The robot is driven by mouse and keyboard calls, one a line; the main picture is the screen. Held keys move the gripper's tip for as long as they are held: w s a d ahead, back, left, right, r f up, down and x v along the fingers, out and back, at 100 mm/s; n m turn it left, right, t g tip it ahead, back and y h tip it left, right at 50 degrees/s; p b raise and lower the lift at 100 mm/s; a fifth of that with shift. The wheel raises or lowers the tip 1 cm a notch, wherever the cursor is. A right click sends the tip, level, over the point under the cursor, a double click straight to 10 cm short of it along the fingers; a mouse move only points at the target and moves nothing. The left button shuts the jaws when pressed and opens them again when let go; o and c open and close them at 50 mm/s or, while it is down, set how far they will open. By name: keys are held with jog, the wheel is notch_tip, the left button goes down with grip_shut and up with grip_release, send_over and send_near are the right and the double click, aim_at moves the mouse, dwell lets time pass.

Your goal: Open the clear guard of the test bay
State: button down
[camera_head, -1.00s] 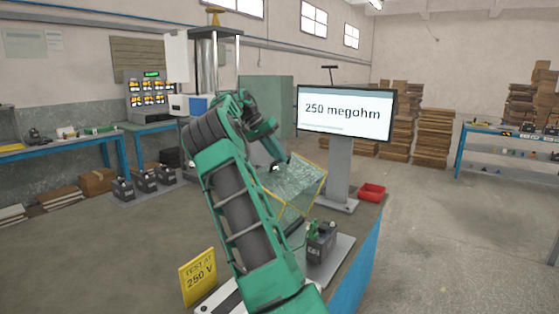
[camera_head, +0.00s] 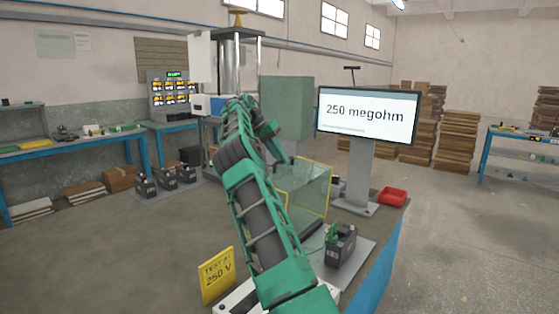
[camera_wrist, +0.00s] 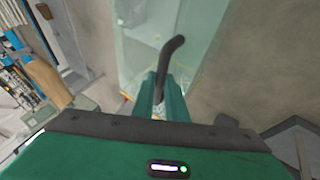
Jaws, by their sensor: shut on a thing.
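The clear guard (camera_head: 312,190) is a see-through greenish box with yellow edges, at the far side of the bench, left of the screen. In the wrist view its pale green panel (camera_wrist: 140,35) fills the upper middle. A dark curved handle (camera_wrist: 172,55) stands out at the panel. My gripper (camera_wrist: 163,92) is shut on this handle. In the head view my green arm reaches over to the guard's left side and covers part of it, so the fingertips are hidden there. I cannot tell what the guard covers.
A battery (camera_head: 341,244) sits on a grey plate right of my arm. A yellow sign (camera_head: 216,275) reads "TEST AT 250 V". The screen (camera_head: 367,115) reads "250 megohm". A red bin (camera_head: 393,197) is at the bench's right edge. The bench's left front is clear.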

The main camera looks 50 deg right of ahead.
jog(key=shift+s+d, duration=0.1)
jog(key=shift+d, duration=0.1)
jog(key=c, duration=1.8)
grip_release()
jog(key=shift+o, duration=0.2)
